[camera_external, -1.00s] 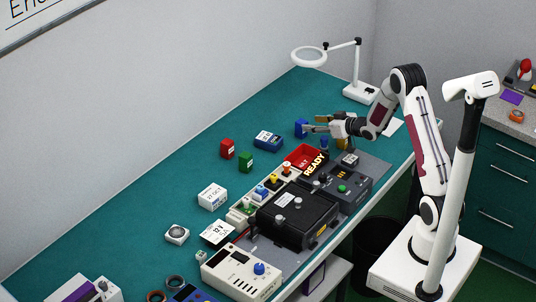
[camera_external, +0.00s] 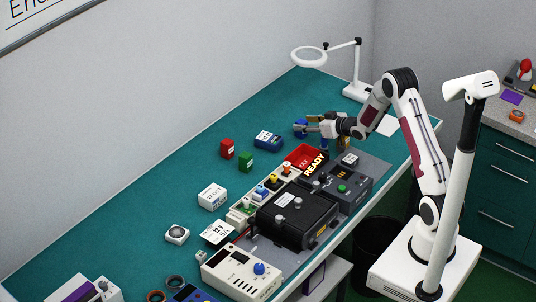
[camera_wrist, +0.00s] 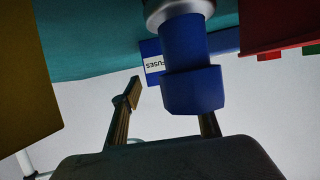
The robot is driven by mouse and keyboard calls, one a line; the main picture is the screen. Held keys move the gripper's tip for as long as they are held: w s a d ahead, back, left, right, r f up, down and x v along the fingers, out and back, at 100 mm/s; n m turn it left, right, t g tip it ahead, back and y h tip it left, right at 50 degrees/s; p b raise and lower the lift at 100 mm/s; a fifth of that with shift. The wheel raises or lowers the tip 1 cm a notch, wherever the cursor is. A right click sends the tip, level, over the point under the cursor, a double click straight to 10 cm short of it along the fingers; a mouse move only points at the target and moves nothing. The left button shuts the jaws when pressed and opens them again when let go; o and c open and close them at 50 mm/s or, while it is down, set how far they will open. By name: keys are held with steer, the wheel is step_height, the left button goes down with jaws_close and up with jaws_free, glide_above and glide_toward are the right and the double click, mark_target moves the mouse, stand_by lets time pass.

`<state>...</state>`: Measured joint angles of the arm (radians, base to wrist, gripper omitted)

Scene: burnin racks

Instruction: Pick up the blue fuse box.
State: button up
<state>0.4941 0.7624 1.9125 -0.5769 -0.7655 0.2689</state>
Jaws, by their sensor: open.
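In the wrist view the box, with a white label reading FUSES (camera_wrist: 154,64), is partly hidden behind a nearer blue fitting (camera_wrist: 192,88). My gripper (camera_wrist: 170,106) is open, its fingers apart with nothing seen held between them. The blue fitting covers part of one finger in the wrist view.
A red bin (camera_external: 302,154) and black equipment (camera_external: 296,213) stand in front of my gripper. A magnifier lamp (camera_external: 358,92) stands behind.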

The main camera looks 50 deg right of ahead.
steer(key=c, duration=1.2)
steer(key=shift+r, duration=0.1)
steer(key=shift+r, duration=4.95)
